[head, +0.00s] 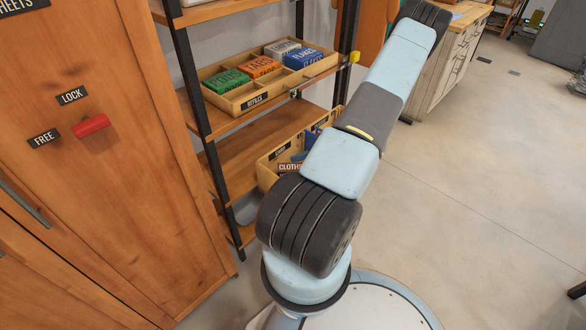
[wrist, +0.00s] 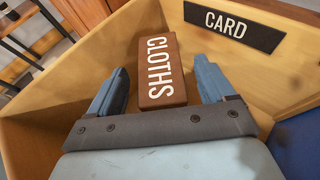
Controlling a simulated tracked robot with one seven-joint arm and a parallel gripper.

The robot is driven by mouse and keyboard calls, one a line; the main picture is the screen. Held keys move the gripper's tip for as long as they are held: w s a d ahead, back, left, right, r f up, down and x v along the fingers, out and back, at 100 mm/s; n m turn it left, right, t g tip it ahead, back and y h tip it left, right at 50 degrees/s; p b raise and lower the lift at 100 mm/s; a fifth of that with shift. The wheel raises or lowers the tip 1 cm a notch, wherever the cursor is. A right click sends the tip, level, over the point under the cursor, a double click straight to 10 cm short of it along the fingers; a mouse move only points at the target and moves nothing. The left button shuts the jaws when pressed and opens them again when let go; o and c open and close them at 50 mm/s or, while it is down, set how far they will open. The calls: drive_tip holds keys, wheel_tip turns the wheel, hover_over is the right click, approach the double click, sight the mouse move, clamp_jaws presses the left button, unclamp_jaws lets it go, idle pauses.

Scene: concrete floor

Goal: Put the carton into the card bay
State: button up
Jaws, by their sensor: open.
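The brown carton lettered CLOTHS (wrist: 161,84) lies in a wooden bay with a black CARD label on its wall (wrist: 270,65). In the wrist view my gripper (wrist: 162,68) is open, with one blue finger on each side of the carton. Small gaps show between the fingers and the carton. In the head view the CLOTHS carton (head: 290,167) shows in part inside the wooden crate (head: 265,173) on a lower shelf. My arm hides much of the crate there, and I cannot make out my gripper clearly.
A divided tray (head: 228,104) with green, orange, grey and blue cartons stands on the shelf above the crate. Dark rack posts (head: 190,80) flank the shelves. A wooden cabinet (head: 100,190) with a red handle is at left.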

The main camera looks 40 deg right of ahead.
drive_tip(key=v, duration=0.5)
drive_tip(key=w+a+r+n+g+h, duration=0.25)
drive_tip(key=a+r+n, duration=0.3)
drive_tip(key=r, duration=0.45)
drive_tip(key=w+a+r+n+g+h, duration=0.1)
drive_tip(key=w+a+r+n+g, duration=0.2)
drive_tip(key=a+r, duration=0.45)
drive_tip(key=w+a+r+n+g+h, duration=0.1)
drive_tip(key=a+r+n+g, duration=0.4)
drive_tip(key=r, duration=0.7)
drive_tip(key=s+a+r+n+t+h, duration=0.2)
drive_tip(key=s+a+r+n, duration=0.4)
drive_tip(key=r, duration=0.3)
drive_tip(key=s+a+r+n+t+h, duration=0.3)
drive_tip(key=s+a+r+n+t, duration=0.2)
drive_tip(key=s+a+r, duration=0.3)
wheel_tip(320, 180, up, 2)
drive_tip(key=shift+s+a+r+n+h, duration=0.1)
drive_tip(key=shift+s+a+n+h, duration=0.2)
drive_tip(key=shift+a+n, duration=0.5)
